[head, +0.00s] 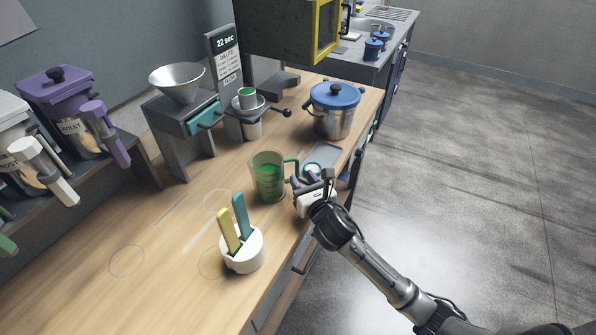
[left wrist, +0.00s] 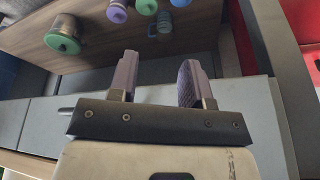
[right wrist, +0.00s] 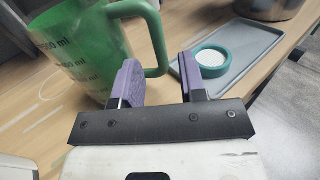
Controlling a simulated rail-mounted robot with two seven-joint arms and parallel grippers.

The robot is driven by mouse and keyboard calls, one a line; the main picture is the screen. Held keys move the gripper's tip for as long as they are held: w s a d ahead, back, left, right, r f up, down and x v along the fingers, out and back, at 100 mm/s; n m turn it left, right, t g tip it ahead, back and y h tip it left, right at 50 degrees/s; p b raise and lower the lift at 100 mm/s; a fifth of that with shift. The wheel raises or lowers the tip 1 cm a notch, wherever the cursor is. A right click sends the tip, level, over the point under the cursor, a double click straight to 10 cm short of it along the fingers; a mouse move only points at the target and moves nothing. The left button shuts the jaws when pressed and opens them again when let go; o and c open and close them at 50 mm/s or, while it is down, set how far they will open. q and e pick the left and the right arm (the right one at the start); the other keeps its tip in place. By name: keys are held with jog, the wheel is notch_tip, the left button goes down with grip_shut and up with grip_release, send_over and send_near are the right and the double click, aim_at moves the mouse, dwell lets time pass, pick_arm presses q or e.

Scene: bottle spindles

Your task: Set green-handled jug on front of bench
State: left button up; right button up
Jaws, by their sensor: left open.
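The green-handled jug (head: 268,182) is a see-through green jug standing upright on the wooden bench (head: 190,275); its handle faces right in the head view. It is cut off in the right wrist view (right wrist: 75,50), where dark volume marks show. My right gripper (head: 319,178) is beside the handle. In the right wrist view (right wrist: 157,68) its purple fingers are apart, with the lower end of the handle (right wrist: 157,60) showing in the gap. I cannot tell whether they touch it. My left gripper (left wrist: 157,72) is open and empty, away from the jug.
A white holder (head: 243,252) with yellow and teal handles stands in front of the jug. A grey tray (head: 325,154) with a teal-rimmed disc and a blue-lidded pot (head: 333,112) stand behind it. A funnel stand (head: 180,125) is at left. The front-left bench is clear.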

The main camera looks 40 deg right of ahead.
jog(key=s+a+f+m+g+y, duration=0.2)
jog(key=s+a+f+m+g, duration=0.2)
jog(key=s+m, duration=0.6)
jog(key=s+a+f+m+g+y, duration=0.2)
jog(key=s+a+f+m+g, duration=0.3)
jog(key=s+m, duration=0.5)
jog(key=s+a+f+m+g+y+p, duration=0.1)
jog(key=s+a+f+m+g, duration=0.3)
jog(key=s+a+f+m, duration=0.4)
jog(key=s+f+m+y, duration=0.1)
jog(key=s+m, duration=0.1)
jog(key=s, duration=0.2)
jog(key=shift+f, duration=0.15)
